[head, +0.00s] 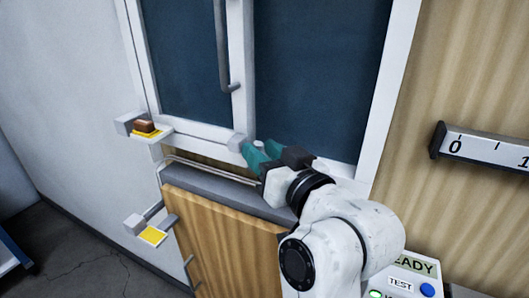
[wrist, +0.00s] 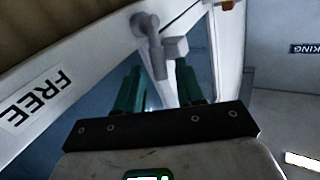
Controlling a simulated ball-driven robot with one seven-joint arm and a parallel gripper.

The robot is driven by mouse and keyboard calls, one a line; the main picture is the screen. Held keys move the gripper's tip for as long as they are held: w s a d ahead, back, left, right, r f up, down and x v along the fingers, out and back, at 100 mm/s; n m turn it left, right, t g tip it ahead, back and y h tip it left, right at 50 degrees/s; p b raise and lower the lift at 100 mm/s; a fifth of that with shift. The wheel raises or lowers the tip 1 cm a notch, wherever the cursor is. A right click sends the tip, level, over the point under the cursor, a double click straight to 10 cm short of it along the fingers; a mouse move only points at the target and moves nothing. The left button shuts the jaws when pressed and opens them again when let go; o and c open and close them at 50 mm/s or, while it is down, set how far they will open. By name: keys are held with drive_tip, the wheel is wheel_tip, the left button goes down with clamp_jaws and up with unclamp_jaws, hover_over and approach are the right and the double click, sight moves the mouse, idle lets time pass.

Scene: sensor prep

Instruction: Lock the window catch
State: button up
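The window (head: 318,75) has dark panes in a white frame, which also shows in the wrist view (wrist: 100,60). The window catch shows in the wrist view as a grey lever (wrist: 154,45) on a pivot, beside a light grey block (wrist: 175,47). In the head view a grey block (head: 238,142) sits at the foot of the middle upright. My gripper (head: 258,149) is there, its green fingers pointing at the window. In the wrist view my gripper (wrist: 158,75) is open, with the lever between its fingers and gaps showing on both sides.
A FREE label (wrist: 34,98) is on the white frame. A long grey handle (head: 222,45) is on the upright above. A wooden cabinet (head: 220,235) stands below the sill. At left a small shelf (head: 160,135) bears a brown block (head: 144,126). A READY/TEST box (head: 405,280) is at lower right.

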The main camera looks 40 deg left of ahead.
clamp_jaws()
drive_tip(key=p, duration=0.1)
drive_tip(key=r+h+p, duration=0.1)
drive_tip(key=p, duration=0.1)
drive_tip(key=shift+a+n, duration=0.25)
drive_tip(key=shift+n, duration=0.05)
drive_tip(key=shift+s+a+f+n+h+p, duration=0.15)
drive_tip(key=shift+a+n+h+p, duration=0.2)
drive_tip(key=shift+p, duration=0.25)
drive_tip(key=shift+d, duration=0.1)
drive_tip(key=shift+f, duration=0.1)
drive_tip(key=shift+o, duration=0.6)
unclamp_jaws()
